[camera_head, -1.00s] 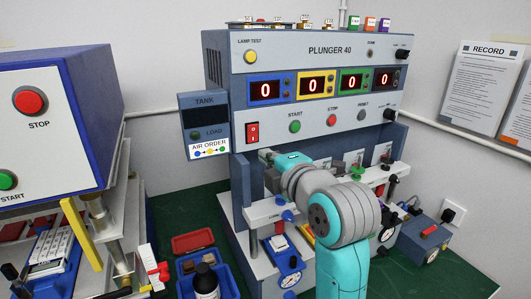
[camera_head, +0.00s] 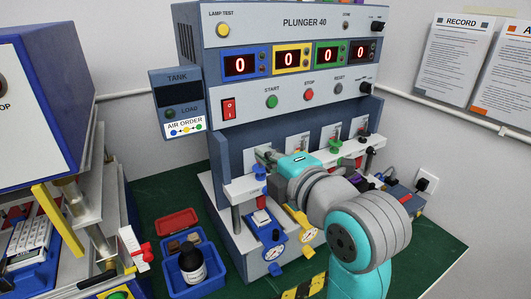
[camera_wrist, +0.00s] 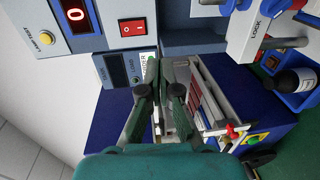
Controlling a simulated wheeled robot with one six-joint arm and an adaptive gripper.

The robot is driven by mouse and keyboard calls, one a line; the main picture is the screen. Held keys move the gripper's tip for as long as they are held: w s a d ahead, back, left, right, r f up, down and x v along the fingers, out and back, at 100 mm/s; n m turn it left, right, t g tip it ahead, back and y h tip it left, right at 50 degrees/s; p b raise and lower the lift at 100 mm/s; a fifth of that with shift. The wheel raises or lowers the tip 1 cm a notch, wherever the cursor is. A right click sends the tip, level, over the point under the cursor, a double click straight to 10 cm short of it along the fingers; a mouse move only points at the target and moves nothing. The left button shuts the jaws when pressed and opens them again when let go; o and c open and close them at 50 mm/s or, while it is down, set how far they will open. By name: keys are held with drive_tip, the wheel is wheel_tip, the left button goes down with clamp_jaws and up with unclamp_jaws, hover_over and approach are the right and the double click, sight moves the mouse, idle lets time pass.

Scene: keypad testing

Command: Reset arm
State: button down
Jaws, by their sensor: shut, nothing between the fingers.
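My gripper (camera_wrist: 165,68) shows in the wrist view with its two dark fingers close together and nothing between them. In the head view my teal and grey arm reaches across the front of the PLUNGER 40 machine (camera_head: 292,80), below its START, STOP and RESET buttons. The gripper end (camera_head: 264,154) is near the grey upright panel, left of the middle; I cannot tell whether it touches anything. The four displays (camera_head: 297,58) each read 0. The wrist view shows the red switch (camera_wrist: 132,27) and the tank unit (camera_wrist: 118,68) beyond the fingers.
A blue and white machine (camera_head: 35,90) stands at the left. A blue tray (camera_head: 205,282) with a dark bottle (camera_head: 192,262) lies on the green table (camera_head: 150,200). Gauges (camera_head: 273,252) and levers crowd the space under my arm. Posters (camera_head: 455,60) hang at the right.

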drive_tip(key=s+d+f+m+t+h, duration=0.15)
drive_tip(key=s+d+f+m, duration=0.3)
drive_tip(key=f, duration=0.55)
drive_tip(key=s+d+f+m+h, duration=0.25)
drive_tip(key=d+f+m, duration=0.2)
drive_tip(key=f, duration=0.55)
drive_tip(key=s+d+f+m+h, duration=0.1)
drive_tip(key=s+d+f+m, duration=0.35)
drive_tip(key=f, duration=0.55)
drive_tip(key=s+d+f+m+h, duration=0.1)
drive_tip(key=s+d+f+m, duration=0.25)
drive_tip(key=s, duration=0.45)
drive_tip(key=s+d+f+m+h, duration=0.2)
drive_tip(key=s+d+f+m, duration=0.15)
drive_tip(key=s, duration=0.45)
drive_tip(key=s+d+r+m+h, duration=0.1)
drive_tip(key=s+m, duration=0.3)
drive_tip(key=s, duration=1)
drive_tip(key=shift+s, duration=0.35)
drive_tip(key=shift+d+g, duration=0.15)
drive_tip(key=shift+g, duration=0.1)
